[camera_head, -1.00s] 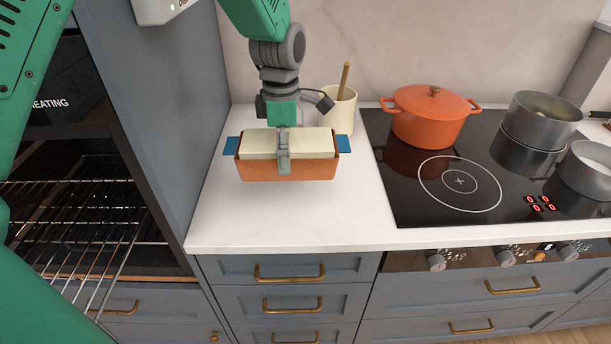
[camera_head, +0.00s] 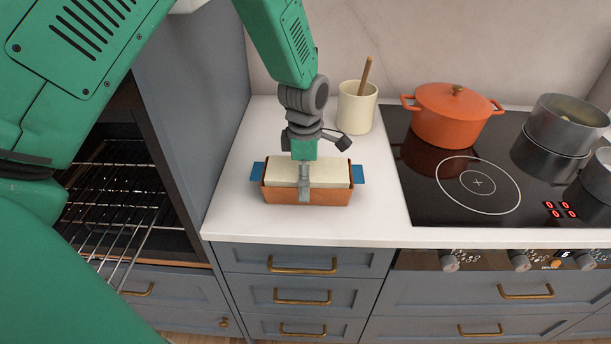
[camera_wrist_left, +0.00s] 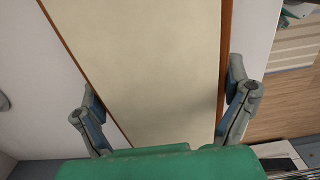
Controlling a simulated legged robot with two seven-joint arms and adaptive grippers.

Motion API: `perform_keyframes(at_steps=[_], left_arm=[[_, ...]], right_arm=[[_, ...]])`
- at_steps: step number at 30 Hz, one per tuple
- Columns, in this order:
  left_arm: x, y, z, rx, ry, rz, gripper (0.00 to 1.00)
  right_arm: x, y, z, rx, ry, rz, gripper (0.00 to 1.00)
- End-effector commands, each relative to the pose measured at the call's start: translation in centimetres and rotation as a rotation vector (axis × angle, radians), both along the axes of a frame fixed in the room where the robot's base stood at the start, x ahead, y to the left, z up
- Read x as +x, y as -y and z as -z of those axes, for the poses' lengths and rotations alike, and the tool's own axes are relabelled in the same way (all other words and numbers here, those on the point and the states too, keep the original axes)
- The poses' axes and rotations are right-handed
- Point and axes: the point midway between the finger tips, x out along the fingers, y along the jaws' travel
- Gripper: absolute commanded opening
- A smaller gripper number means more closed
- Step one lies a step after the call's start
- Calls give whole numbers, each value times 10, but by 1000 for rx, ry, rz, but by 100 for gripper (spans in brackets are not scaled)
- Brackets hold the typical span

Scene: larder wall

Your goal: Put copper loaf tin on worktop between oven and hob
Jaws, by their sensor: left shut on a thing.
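The copper loaf tin (camera_head: 335,197), filled level with something cream-coloured, is over the worktop (camera_head: 250,222) between the oven (camera_head: 125,190) and the hob (camera_head: 480,212). It looks level, with a blue tab at each end. It is on or just above the surface; I cannot tell which. My left gripper (camera_head: 305,180) comes from above and is shut across the tin's middle. In the left wrist view one finger lies along each long side of the tin (camera_wrist_left: 226,60). My right gripper is not in view.
A cream crock (camera_head: 357,108) with a wooden utensil stands behind the tin. An orange pot (camera_head: 450,118) and grey pans (camera_head: 563,125) stand on the hob. A tall blue-grey cabinet side (camera_head: 205,110) borders the worktop at left. Oven racks show in the oven.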

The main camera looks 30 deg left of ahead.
Motion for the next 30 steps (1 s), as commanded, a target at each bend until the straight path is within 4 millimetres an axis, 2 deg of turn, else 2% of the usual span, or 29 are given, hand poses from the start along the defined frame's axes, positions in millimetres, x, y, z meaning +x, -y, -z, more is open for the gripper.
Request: perform_keyframes(at_steps=[1, 2, 10, 14, 17, 24, 30], left_arm=[[0, -1, 1, 1, 0, 1, 43], [-1, -1, 1, 2, -2, 1, 100], [-1, -1, 0, 1, -2, 1, 100], [0, -1, -9, 3, 2, 1, 100], [0, -1, -25, 3, 3, 0, 100], [1, -2, -77, 3, 4, 0, 100], [1, -2, -108, 2, 0, 1, 100]], right_arm=[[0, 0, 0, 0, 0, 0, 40], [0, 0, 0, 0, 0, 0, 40], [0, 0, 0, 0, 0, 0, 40], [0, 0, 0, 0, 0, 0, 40], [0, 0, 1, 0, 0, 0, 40], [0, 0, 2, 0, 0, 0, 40], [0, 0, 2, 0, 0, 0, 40]])
